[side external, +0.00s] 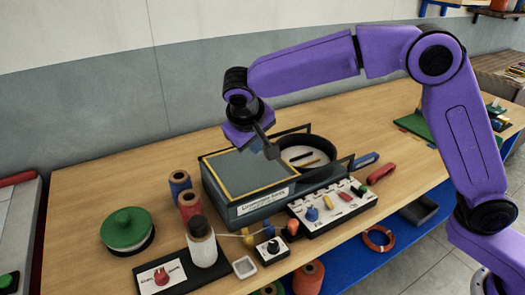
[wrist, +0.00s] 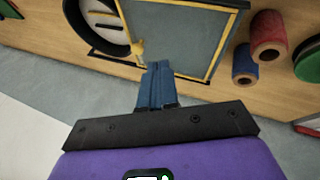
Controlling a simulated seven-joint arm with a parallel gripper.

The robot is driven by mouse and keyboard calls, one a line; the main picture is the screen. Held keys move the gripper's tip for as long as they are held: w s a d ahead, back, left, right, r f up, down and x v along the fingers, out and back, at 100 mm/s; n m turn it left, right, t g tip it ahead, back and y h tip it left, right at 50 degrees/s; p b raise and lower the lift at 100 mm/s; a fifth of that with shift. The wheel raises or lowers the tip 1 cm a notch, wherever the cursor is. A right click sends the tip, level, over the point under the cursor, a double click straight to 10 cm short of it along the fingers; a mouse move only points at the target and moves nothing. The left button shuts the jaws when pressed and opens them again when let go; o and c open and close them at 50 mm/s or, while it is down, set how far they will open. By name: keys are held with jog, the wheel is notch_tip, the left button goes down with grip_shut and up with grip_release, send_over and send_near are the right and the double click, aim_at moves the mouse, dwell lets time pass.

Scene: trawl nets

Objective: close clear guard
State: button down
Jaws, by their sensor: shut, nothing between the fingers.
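The clear guard (side external: 255,172) looks like a flat grey pane with a yellow edge. It lies over the left part of a grey box (side external: 262,208) with a white label, beside a round dark bowl (side external: 322,146) that is uncovered. In the wrist view the pane (wrist: 190,35) shows a small yellow knob (wrist: 138,47) on its edge toward the bowl (wrist: 98,22). My gripper (side external: 271,151) is shut and empty, pointing down at the pane's bowl-side edge. In the wrist view its blue fingertips (wrist: 158,66) appear close to the knob; I cannot tell whether they touch.
A switch panel (side external: 333,207) with coloured knobs stands in front of the bowl. Several spools (side external: 190,205), a white bottle (side external: 202,243) and a green round thing (side external: 127,229) stand left and in front of the box. The table behind the box is clear.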

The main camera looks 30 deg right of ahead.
jog(key=w+a+m, duration=0.1)
jog(key=w, duration=0.2)
send_near(263, 165)
jog(key=shift+h, duration=0.3)
jog(key=w+f, duration=0.3)
jog(key=shift+w+a, duration=0.15)
jog(key=shift+a, duration=0.2)
jog(key=shift+w+d+f+m, duration=0.1)
jog(key=shift+d+m, duration=0.05)
jog(key=shift+d, duration=0.45)
jog(key=shift+w+d+f+m, duration=0.1)
jog(key=shift+d+m, duration=0.05)
jog(key=shift+d, duration=0.4)
jog(key=shift+w+d+f, duration=0.1)
jog(key=shift+d, duration=0.7)
jog(key=shift+d, duration=0.1)
jog(key=d, duration=2)
